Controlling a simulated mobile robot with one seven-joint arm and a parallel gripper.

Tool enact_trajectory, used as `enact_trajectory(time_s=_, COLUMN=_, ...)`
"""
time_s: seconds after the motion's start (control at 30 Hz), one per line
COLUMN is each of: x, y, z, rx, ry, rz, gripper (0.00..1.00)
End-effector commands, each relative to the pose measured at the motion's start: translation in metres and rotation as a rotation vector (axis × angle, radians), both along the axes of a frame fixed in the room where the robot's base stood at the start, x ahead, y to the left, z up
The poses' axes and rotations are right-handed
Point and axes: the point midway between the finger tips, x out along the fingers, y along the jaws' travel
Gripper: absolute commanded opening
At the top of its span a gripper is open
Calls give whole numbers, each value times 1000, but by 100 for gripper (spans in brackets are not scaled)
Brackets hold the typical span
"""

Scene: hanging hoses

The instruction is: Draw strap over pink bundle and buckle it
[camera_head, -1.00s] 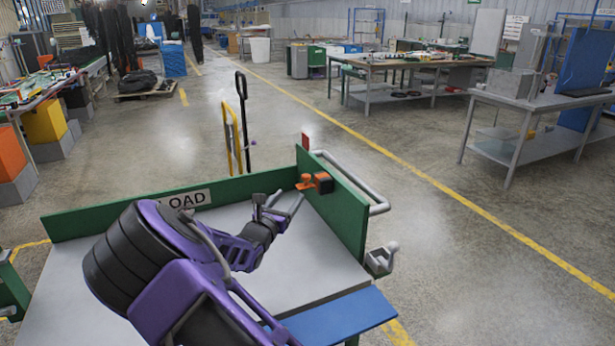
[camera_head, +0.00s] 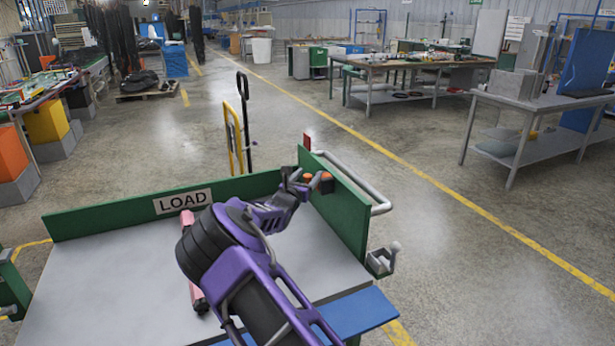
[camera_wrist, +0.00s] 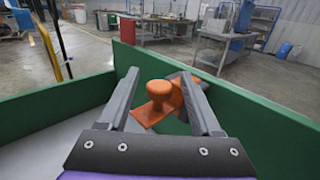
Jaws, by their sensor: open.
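The pink bundle (camera_head: 187,218) lies on the grey bed of the cart, partly hidden behind my arm in the head view. An orange tab with a round knob (camera_wrist: 158,94) is at the green side wall, with an orange and dark housing (camera_wrist: 190,84) behind it; I take these for the strap's end and its holder. No drawn-out strap shows over the bundle. My gripper (camera_head: 304,176) is at this wall. In the wrist view its open fingers (camera_wrist: 159,76) stand on either side of the knob. Contact cannot be told. I cannot make out a buckle for certain.
Green walls (camera_head: 90,217) edge the cart bed at the back and right, with a LOAD sign (camera_head: 183,201) on the back one. A grey rail (camera_head: 355,175) and a small grey bracket (camera_head: 382,260) are outside the right wall. The bed's left part is clear.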

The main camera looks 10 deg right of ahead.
Motion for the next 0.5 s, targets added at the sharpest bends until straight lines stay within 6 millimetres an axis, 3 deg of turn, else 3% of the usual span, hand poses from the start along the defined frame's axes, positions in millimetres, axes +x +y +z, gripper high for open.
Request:
enact_trajectory(time_s=0.1, x=0, y=0, z=0, rx=0, ry=0, rz=0, gripper=66)
enact_trajectory(time_s=0.4, x=0, y=0, z=0, rx=0, ry=-1, rz=0, gripper=12)
enact_trajectory(time_s=0.47, x=0, y=0, z=0, rx=0, ry=-1, rz=0, gripper=1)
enact_trajectory(time_s=0.5, x=0, y=0, z=0, rx=0, ry=-1, rz=0, gripper=0)
